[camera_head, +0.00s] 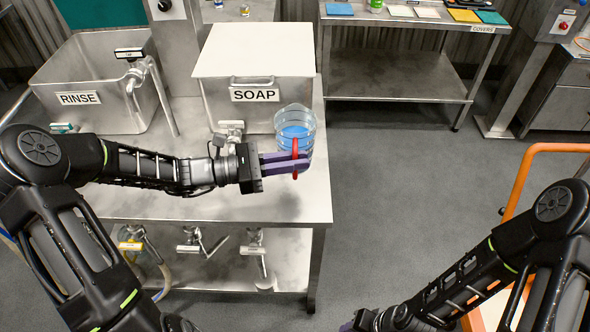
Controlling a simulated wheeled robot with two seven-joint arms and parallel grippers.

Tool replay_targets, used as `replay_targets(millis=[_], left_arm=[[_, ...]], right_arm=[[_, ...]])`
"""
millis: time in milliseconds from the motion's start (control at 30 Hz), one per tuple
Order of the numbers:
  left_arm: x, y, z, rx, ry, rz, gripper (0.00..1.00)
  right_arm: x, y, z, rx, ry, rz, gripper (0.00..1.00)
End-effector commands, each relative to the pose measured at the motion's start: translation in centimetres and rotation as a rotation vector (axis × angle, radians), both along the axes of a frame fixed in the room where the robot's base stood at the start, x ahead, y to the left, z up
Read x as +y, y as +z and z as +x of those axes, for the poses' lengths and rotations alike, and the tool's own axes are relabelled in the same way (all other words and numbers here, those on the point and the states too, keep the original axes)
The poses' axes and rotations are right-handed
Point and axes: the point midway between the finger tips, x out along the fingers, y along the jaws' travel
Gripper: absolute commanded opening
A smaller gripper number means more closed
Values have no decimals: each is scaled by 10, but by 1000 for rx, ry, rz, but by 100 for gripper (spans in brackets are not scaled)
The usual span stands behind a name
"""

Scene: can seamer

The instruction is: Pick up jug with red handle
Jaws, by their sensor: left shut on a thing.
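The jug (297,120) is clear, with blue inside and a red handle (295,150). It is at the right end of the steel counter, in front of the SOAP tank. My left gripper (298,161) has purple fingers and is shut on the jug at its red handle. The fingers hide part of the jug's lower side. I cannot tell whether the jug touches the counter. My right gripper (350,326) barely shows at the bottom edge, far from the jug, and its fingers are mostly cut off.
The SOAP tank (254,92) with a white lid stands behind the jug. The RINSE sink (85,100) is at the left. The steel counter (285,205) is bare in front. A COVERS table (400,75) stands at the back right. An orange rail (530,170) is near my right arm.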

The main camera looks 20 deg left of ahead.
Motion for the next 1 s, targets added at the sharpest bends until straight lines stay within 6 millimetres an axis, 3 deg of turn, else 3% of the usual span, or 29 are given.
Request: replay_targets(millis=[667,767,1000], left_arm=[[1,1,0,-3,3,-2,0],[11,-10,-4,0,30,-4,0],[49,-56,-25,1,152,-6,0]], right_arm=[[0,0,0,0,0,0,36],[0,0,0,0,0,0,36],[0,0,0,0,0,0,36]])
